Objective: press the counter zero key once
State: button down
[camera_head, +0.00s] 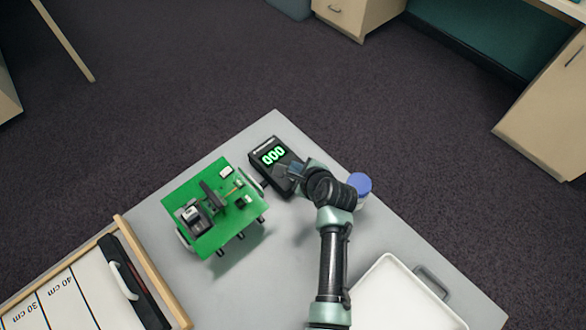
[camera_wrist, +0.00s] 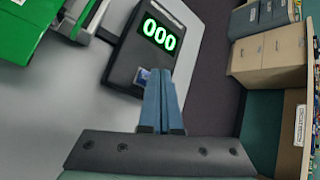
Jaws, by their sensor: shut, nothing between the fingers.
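The counter (camera_head: 268,160) is a black box with a green lit display reading 000, near the far corner of the grey table. In the wrist view the counter (camera_wrist: 126,60) stands ahead of my gripper.
A green board on legs (camera_head: 213,208) with parts on it stands just left of the counter. A blue-lidded jar (camera_head: 360,184) is right of my wrist. A white tray (camera_head: 400,298) lies front right, a marked track (camera_head: 75,300) front left.

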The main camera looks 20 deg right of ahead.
notch_tip(320, 180, up, 5)
jog(key=p, duration=0.5)
dwell(0.5)
dwell(0.4)
